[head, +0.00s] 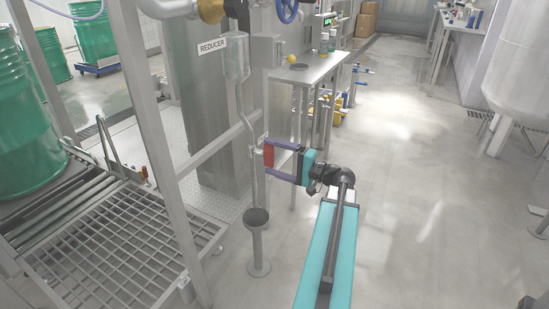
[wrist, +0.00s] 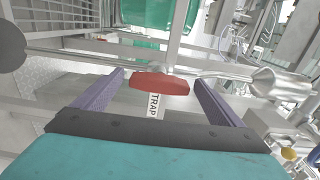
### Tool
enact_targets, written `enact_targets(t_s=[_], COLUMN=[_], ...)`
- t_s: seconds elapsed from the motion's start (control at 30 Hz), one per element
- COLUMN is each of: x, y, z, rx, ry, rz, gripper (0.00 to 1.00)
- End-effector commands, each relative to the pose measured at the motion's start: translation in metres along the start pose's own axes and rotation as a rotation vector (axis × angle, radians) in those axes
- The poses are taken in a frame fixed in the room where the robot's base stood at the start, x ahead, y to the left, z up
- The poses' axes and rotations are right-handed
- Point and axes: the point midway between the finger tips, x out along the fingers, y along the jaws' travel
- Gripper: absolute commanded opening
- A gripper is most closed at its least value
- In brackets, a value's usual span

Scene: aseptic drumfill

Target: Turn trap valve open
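The trap valve shows as a red handle (head: 268,156) on the thin vertical pipe below the part labelled REDUCER (head: 211,47). In the wrist view the red handle (wrist: 160,84) lies crosswise between my two purple fingers, with a gap on each side. A white TRAP label (wrist: 154,105) hangs beside it, partly hidden by my gripper's dark front edge. My gripper (head: 270,158) is open, its fingers reaching either side of the handle. I see no contact between finger and handle.
A dark-topped drain funnel (head: 256,216) stands on the floor below the pipe. A steel frame post (head: 157,120) and a roller conveyor with grating (head: 100,255) are on the left. A steel side table (head: 312,70) stands behind.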

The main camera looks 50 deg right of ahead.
Motion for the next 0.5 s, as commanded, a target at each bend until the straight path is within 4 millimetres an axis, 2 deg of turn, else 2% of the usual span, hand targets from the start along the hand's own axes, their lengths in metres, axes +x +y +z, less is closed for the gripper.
enact_targets(t_s=[0.3,0.5], x=[-0.001,-0.013], y=[0.000,0.000], z=[0.001,0.000], rx=[0.003,0.004], ry=[-0.002,0.000], rz=[-0.001,-0.001], gripper=[0.91,0.91])
